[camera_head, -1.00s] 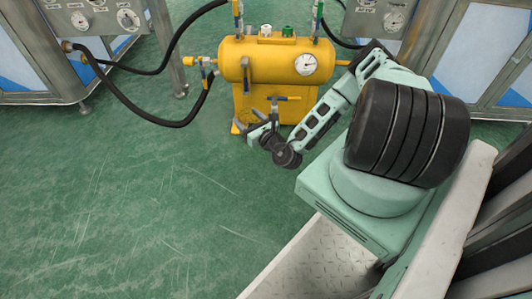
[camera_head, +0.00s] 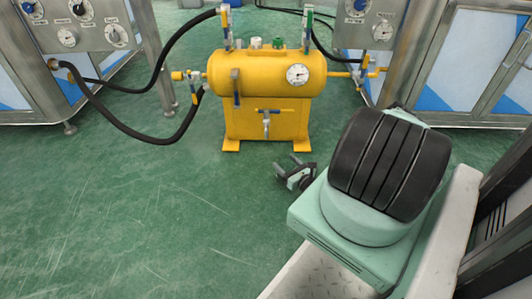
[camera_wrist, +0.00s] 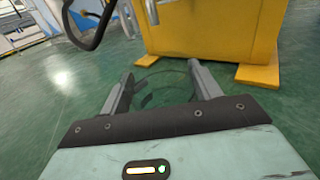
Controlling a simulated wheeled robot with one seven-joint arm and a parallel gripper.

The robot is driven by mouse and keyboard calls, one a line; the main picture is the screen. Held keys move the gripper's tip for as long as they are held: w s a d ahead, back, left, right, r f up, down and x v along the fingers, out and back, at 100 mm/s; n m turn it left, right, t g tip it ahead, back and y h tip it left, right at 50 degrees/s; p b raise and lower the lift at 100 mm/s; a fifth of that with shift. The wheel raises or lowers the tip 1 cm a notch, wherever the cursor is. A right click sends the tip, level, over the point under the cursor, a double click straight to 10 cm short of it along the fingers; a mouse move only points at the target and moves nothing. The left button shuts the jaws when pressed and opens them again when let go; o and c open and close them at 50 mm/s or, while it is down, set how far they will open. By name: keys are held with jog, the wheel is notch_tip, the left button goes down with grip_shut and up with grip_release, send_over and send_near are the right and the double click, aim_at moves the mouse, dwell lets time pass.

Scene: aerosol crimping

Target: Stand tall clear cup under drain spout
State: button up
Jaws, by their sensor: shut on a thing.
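The yellow tank (camera_head: 262,75) stands on legs, with a drain valve and its spout (camera_head: 266,127) at its front underside. In the wrist view a metal spout (camera_wrist: 152,12) hangs at the top, ahead of my fingers. My gripper (camera_head: 294,167) is low over the floor, in front of the tank, to the right of and nearer than the spout. In the wrist view my gripper (camera_wrist: 166,88) is shut on the clear cup (camera_wrist: 163,66), of which only faint curved outlines show between the fingers. The cup cannot be made out in the head view; its base is hidden.
Yellow foot plates (camera_wrist: 256,76) stand on the green floor beyond my gripper. A black hose (camera_head: 165,138) loops at the tank's left. Metal cabinets (camera_head: 75,60) stand at both sides. The floor in front and left of the tank is clear.

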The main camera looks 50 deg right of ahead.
jog(key=b+x, duration=0.2)
jog(key=x, duration=0.2)
jog(key=f+b+x, duration=0.1)
jog(key=b+x, duration=0.2)
jog(key=x, duration=0.2)
jog(key=b+x, duration=0.2)
jog(key=x, duration=0.2)
jog(key=shift+w+f+b, duration=0.2)
jog(key=shift+w+b, duration=0.15)
jog(key=shift+b, duration=0.05)
jog(key=shift+f, duration=0.15)
jog(key=o, duration=0.9)
jog(key=shift+o, duration=0.2)
